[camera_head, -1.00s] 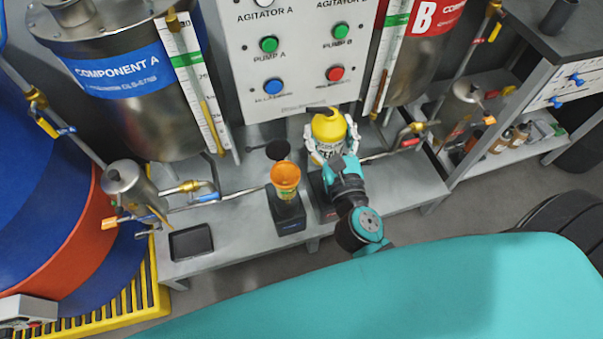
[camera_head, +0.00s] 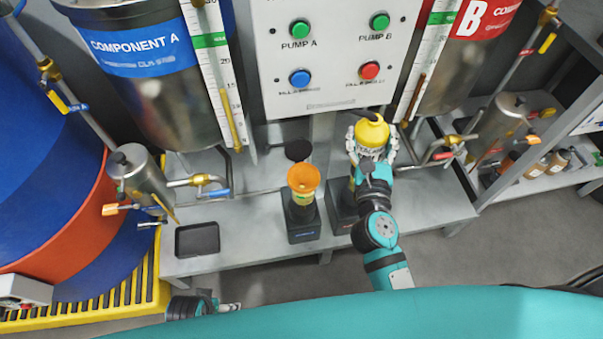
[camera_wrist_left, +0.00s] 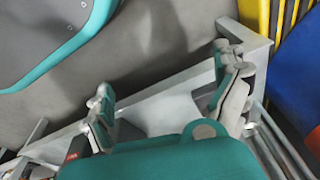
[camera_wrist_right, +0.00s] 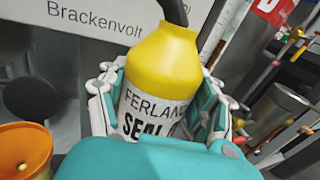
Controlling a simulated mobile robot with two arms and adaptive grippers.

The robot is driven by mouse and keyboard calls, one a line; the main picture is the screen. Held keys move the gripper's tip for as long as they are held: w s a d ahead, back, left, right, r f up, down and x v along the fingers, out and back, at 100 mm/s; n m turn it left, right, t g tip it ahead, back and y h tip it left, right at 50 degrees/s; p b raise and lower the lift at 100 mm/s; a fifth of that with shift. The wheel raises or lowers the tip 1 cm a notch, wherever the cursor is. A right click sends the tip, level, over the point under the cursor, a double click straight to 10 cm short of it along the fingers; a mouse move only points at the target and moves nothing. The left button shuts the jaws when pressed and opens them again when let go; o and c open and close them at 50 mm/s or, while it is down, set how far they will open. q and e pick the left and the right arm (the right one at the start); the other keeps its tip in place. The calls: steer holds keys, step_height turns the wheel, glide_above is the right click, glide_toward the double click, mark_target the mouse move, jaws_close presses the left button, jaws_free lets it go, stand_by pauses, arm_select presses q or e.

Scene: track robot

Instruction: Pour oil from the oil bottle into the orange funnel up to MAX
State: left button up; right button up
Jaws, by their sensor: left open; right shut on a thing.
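The yellow oil bottle (camera_head: 371,134) stands upright or nearly so over the right black stand on the bench. My right gripper (camera_head: 373,156) is shut around it. In the right wrist view the bottle (camera_wrist_right: 166,70) shows its white label and dark spout between the fingers. The orange funnel (camera_head: 303,179) sits on a small vessel on the left black stand, to the left of the bottle; its rim also shows in the right wrist view (camera_wrist_right: 24,150). My left gripper (camera_head: 232,307) is low at the front, open and empty; its spread fingers show in the left wrist view (camera_wrist_left: 170,95). The MAX mark is not readable.
A black tray (camera_head: 197,239) lies on the bench (camera_head: 250,240) at left. A small metal pot with valves (camera_head: 140,178) stands at its left end. The control panel (camera_head: 335,60) rises behind. A round black lid-like disc (camera_head: 298,150) is behind the funnel.

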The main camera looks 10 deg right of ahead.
steer(key=shift+a+f+n+t+b, duration=0.15)
steer(key=shift+f+n+t+b, duration=0.15)
steer(key=shift+f+n+b, duration=0.45)
steer(key=r+n, duration=0.1)
steer(key=n+b, duration=0.1)
steer(key=shift+a+r+n+t, duration=0.3)
steer(key=shift+a+r+n, duration=0.35)
steer(key=shift+r+n, duration=0.25)
steer(key=shift+n, duration=0.05)
steer(key=n+b, duration=0.1)
steer(key=n, duration=0.1)
steer(key=f+n+t+y+b, duration=0.1)
steer(key=shift+a+n, duration=0.4)
steer(key=shift+f+n+b, duration=0.45)
steer(key=shift+n+b, duration=0.05)
steer(key=shift+b, duration=0.1)
arm_select(q)
step_height(320, 180, up, 17)
steer(key=t, duration=0.1)
steer(key=shift+w+a, duration=0.15)
arm_select(e)
steer(key=shift+f, duration=0.1)
arm_select(q)
steer(key=shift+f+b, duration=0.55)
steer(key=shift+b, duration=0.1)
arm_select(e)
steer(key=shift+d+f+n+t, duration=0.1)
steer(key=shift+f+n+t, duration=0.25)
steer(key=shift+n, duration=0.25)
